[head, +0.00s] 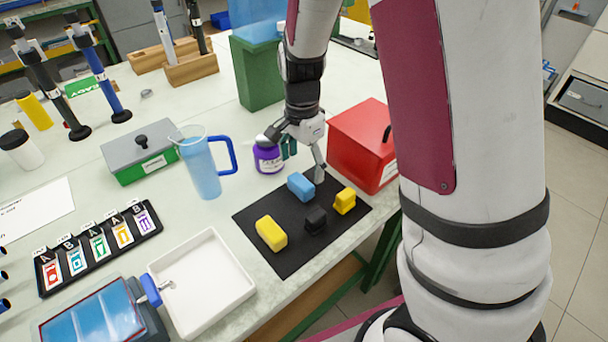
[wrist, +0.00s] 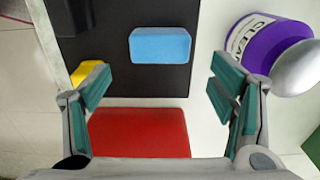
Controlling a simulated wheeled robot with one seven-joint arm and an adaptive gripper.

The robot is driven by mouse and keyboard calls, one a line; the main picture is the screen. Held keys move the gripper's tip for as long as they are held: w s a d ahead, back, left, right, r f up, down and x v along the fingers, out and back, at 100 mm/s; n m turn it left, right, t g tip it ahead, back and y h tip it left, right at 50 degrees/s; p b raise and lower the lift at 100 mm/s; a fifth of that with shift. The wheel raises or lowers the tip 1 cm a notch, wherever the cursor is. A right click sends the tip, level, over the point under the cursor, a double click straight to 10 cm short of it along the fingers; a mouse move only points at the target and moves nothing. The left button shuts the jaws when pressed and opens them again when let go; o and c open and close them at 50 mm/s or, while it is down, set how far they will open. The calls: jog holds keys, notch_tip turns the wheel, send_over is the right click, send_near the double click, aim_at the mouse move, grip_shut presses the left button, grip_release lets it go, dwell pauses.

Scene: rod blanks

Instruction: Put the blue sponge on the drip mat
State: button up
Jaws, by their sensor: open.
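The blue sponge (head: 301,186) lies on the black drip mat (head: 293,256), near its far edge. In the wrist view the blue sponge (wrist: 160,46) lies flat within the mat (wrist: 110,78), close to its right edge. My gripper (head: 293,158) is open and empty, with its fingers above the far side of the mat by the sponge. In the wrist view my gripper (wrist: 160,88) has its fingers spread wide, and the sponge shows beyond the fingertips, between their lines and not touched.
A yellow block (head: 271,233), a black block (head: 315,220) and a smaller yellow block (head: 344,201) share the mat. A blue-handled jug (head: 201,168) and white tray (head: 203,283) stand further left.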

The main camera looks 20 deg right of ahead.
aim_at(303, 179)
jog(key=s+r+n+t+y, duration=0.1)
jog(key=s+r+n, duration=0.2)
jog(key=s+r, duration=0.4)
jog(key=s+r+n, duration=0.4)
jog(key=s+r, duration=0.1)
jog(key=r, duration=0.5)
jog(key=s+r+n+t, duration=0.2)
jog(key=s+n, duration=0.5)
jog(key=s, duration=0.6)
jog(key=shift+s+a+h, duration=0.3)
jog(key=shift+s+h, duration=0.05)
jog(key=shift+h, duration=0.05)
jog(key=shift+p, duration=0.3)
